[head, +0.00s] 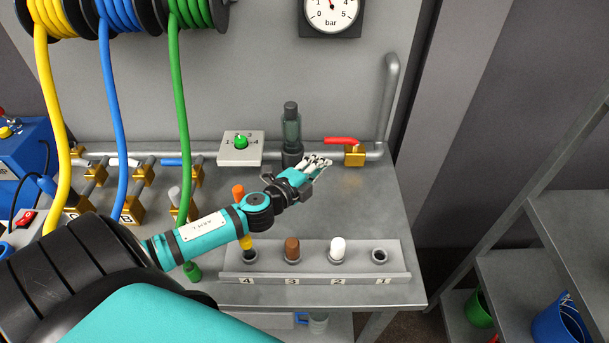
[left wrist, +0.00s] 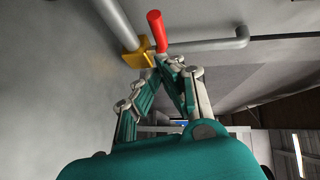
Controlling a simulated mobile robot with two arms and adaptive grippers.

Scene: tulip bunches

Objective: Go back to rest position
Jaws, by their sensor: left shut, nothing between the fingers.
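My left arm reaches in from the left over the steel bench (head: 350,208). My left gripper (head: 322,163) is above the back of the bench, just left of the brass valve (head: 355,157) with a red lever (head: 341,141). Its fingers are together with nothing seen between them. In the left wrist view the fingertips (left wrist: 170,62) overlap the picture just below the red lever (left wrist: 157,30); I cannot tell whether they touch it. My right gripper is not in view.
A numbered rack (head: 315,275) with coloured plugs lies along the bench front. A dark glass filter (head: 291,130) stands behind my gripper. A selector box (head: 240,148) with a green knob is farther left. Hoses hang at left. Shelves with buckets stand at right.

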